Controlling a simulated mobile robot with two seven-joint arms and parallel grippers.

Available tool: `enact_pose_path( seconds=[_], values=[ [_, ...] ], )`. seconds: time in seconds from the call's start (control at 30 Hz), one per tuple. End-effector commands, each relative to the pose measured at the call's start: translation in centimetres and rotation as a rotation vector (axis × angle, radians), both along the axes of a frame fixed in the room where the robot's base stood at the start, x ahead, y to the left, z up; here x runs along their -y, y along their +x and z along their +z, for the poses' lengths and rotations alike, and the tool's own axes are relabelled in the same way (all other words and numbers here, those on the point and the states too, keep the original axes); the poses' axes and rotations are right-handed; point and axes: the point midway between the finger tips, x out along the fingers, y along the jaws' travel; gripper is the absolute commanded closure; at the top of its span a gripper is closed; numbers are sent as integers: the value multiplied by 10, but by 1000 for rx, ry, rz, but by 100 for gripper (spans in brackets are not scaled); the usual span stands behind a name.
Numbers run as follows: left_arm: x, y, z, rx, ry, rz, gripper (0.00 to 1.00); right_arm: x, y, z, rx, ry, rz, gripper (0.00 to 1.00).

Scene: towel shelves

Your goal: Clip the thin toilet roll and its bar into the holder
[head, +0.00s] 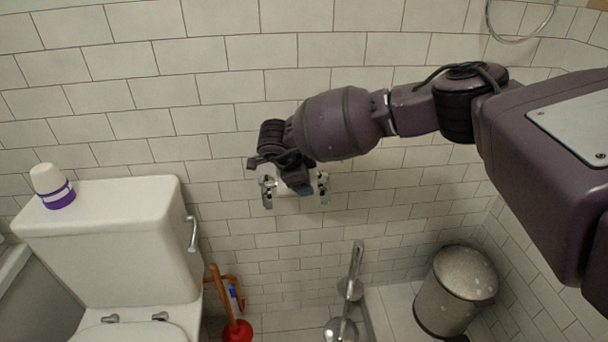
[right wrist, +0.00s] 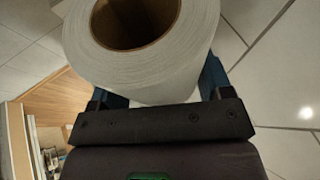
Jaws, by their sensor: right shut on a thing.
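The toilet roll (right wrist: 185,55) fills the top of the right wrist view, with its brown cardboard core open toward the camera. My right gripper (right wrist: 150,88) is shut on the roll, a blue finger on each side. In the head view my right gripper (head: 292,182) is at the tiled wall, between the two chrome arms of the holder (head: 267,191). The holder's other arm (head: 324,187) shows just right of the gripper. The roll is mostly hidden behind my gripper there. I cannot make out the bar or whether it touches the holder. My left gripper is out of view.
A red plunger (head: 237,330), a chrome stand (head: 352,275) and a metal bin (head: 456,290) are below. The wall around the holder is clear.

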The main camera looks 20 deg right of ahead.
Motion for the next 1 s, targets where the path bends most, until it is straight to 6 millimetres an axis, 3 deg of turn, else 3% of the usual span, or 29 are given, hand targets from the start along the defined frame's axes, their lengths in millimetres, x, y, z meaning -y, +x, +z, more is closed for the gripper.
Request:
enact_pose_path(
  seconds=[1.0],
  values=[
    [0, 3, 6, 12, 0, 0, 0, 0, 0, -7, 1, 0, -1, 53]
  ],
)
